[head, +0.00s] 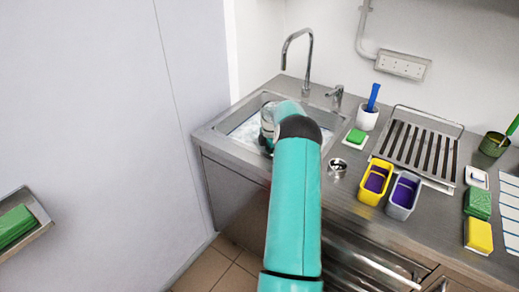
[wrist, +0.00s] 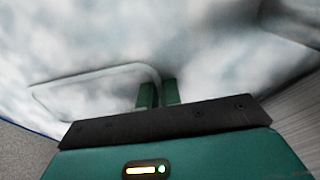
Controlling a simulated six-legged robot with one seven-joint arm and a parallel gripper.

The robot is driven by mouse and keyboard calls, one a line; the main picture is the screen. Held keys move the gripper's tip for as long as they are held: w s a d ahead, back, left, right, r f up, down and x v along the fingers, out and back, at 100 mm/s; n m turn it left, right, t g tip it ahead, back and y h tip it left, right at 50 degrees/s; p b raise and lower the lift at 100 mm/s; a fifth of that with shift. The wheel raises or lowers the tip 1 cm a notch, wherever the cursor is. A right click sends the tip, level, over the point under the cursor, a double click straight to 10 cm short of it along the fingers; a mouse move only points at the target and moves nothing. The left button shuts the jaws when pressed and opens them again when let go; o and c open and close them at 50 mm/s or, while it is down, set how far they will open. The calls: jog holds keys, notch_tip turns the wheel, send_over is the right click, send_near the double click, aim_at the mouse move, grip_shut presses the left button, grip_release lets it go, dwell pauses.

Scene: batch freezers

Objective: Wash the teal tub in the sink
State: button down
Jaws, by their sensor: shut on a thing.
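The sink (head: 225,129) is at the left end of the steel counter in the head view, filled with pale, foamy-looking water. My arm reaches into it and hides part of the basin. In the wrist view my gripper (wrist: 158,93) has its two green fingers close together on the rim of a tub (wrist: 90,76). The rim is pale grey-green and rounded, and cloudy white water fills the view around and inside it. I take this for the teal tub, though its colour is washed out. Its lower body is hidden, and I cannot make it out in the head view.
A tall faucet (head: 308,55) stands behind the sink. Right of the sink are a green sponge on a white block (head: 356,138), a white cup with a blue brush (head: 367,117), a yellow tub (head: 372,192), a grey tub (head: 402,207) and a slatted rack (head: 424,145).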

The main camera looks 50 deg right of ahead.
notch_tip(320, 180, up, 18)
jog(key=shift+f, duration=0.2)
dwell(1.9)
dwell(1.0)
notch_tip(320, 180, up, 3)
dwell(0.4)
